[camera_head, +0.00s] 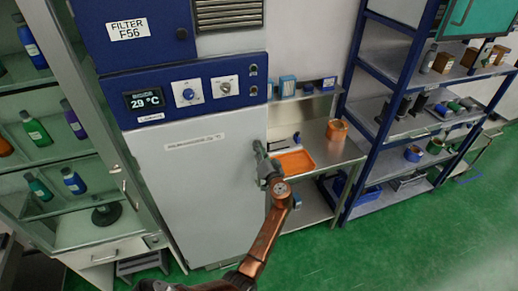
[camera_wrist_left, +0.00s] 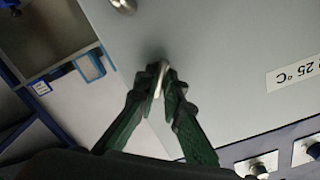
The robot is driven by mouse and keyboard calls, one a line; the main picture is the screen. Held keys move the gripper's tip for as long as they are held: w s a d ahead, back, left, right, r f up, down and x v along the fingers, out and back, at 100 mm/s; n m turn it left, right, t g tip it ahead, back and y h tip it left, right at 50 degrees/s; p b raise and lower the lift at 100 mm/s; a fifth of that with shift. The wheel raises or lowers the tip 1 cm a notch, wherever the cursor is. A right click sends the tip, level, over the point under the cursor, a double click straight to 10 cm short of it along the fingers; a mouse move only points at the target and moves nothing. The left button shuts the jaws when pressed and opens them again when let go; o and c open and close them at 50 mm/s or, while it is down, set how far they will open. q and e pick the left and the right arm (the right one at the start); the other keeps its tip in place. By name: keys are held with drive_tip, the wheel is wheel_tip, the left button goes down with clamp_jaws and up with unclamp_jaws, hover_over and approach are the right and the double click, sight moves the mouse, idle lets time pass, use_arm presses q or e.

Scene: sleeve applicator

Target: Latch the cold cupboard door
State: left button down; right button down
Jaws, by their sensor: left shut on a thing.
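The cold cupboard (camera_head: 195,90) stands left of centre in the head view, with a pale grey door (camera_head: 200,200) below its blue control panel. The door looks about flush with the front; a small gap cannot be ruled out. My left gripper (camera_head: 259,151) is at the door's upper right edge. In the left wrist view the door (camera_wrist_left: 225,60) appears upside down, and the left gripper (camera_wrist_left: 162,76) is shut on a small metal latch handle (camera_wrist_left: 161,68). The fingers hide most of that handle. My right gripper is not in view.
A glass-fronted cabinet (camera_head: 110,175) with bottles stands close on the left. A steel bench (camera_head: 335,150) with an orange tray (camera_head: 294,162) is just right of the gripper. Blue shelving (camera_head: 350,115) stands farther right. The green floor (camera_head: 400,245) in front is clear.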

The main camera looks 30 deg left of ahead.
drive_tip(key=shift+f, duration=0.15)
use_arm(q)
drive_tip(key=m, duration=0.3)
drive_tip(key=shift+b, duration=0.4)
drive_tip(key=m, duration=0.2)
drive_tip(key=shift+m, duration=0.4)
drive_tip(key=m, duration=0.3)
drive_tip(key=shift+p, duration=0.35)
drive_tip(key=shift+m, duration=0.7)
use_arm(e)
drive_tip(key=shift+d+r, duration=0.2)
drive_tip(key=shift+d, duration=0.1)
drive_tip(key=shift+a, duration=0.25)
